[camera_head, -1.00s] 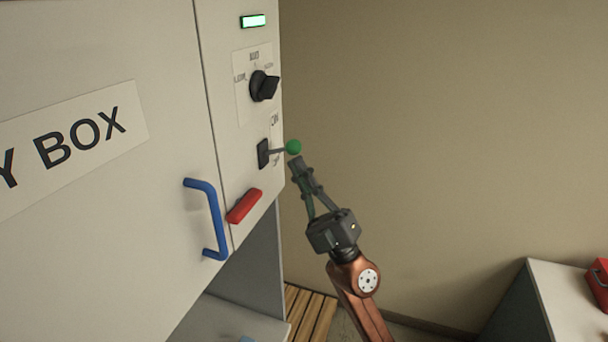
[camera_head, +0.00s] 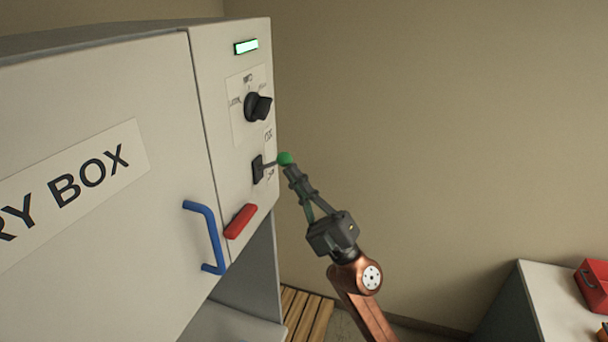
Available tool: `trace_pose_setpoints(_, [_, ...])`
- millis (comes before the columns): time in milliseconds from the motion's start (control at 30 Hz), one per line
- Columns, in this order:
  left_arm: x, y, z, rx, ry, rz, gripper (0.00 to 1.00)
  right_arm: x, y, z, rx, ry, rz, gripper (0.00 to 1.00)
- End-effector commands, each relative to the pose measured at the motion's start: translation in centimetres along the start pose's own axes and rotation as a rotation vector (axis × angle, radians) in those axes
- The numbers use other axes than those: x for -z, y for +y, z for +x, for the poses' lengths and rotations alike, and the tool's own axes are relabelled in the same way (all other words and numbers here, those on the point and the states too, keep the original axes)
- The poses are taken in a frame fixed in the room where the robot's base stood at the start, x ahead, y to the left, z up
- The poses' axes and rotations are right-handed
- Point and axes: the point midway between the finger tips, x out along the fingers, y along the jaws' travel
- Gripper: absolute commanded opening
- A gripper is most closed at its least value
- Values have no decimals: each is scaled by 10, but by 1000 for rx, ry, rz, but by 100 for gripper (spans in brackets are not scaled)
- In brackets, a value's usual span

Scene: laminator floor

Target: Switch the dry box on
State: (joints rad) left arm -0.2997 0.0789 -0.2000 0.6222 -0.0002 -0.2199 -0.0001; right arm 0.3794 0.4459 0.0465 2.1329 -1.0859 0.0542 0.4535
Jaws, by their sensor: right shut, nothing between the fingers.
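The dry box (camera_head: 110,240) fills the left of the head view, a pale cabinet lettered "RY BOX" with a blue door handle (camera_head: 209,238). Its side panel has a lit green-white indicator (camera_head: 246,47), a black rotary knob (camera_head: 257,107) and a lever switch (camera_head: 258,169) with a green ball tip (camera_head: 285,159). The lever sticks out roughly level toward the right. My right gripper (camera_head: 291,172) is shut and empty, its fingertips right below the green ball; I cannot tell if they touch it. The small labels by the lever are blurred. My left gripper is out of view.
A red bar (camera_head: 241,221) sits on the panel below the lever. A wooden slatted surface (camera_head: 306,314) lies low behind my right arm. A pale bench (camera_head: 553,303) with a red case (camera_head: 592,287) stands at the lower right. The space before the wall is clear.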

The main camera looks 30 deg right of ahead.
Motion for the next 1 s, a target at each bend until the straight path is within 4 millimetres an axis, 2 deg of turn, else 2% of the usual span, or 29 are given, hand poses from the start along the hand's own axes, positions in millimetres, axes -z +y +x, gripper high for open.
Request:
trace_pose_setpoints(267, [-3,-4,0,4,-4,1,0,-1,0,-5,0,-1,2,0])
trace_pose_setpoints(700, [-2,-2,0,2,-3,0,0,-1,4,-69,-3,-4,2,0])
trace_pose_setpoints(1000, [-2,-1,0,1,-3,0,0,0,5,-84,-5,0,1,0])
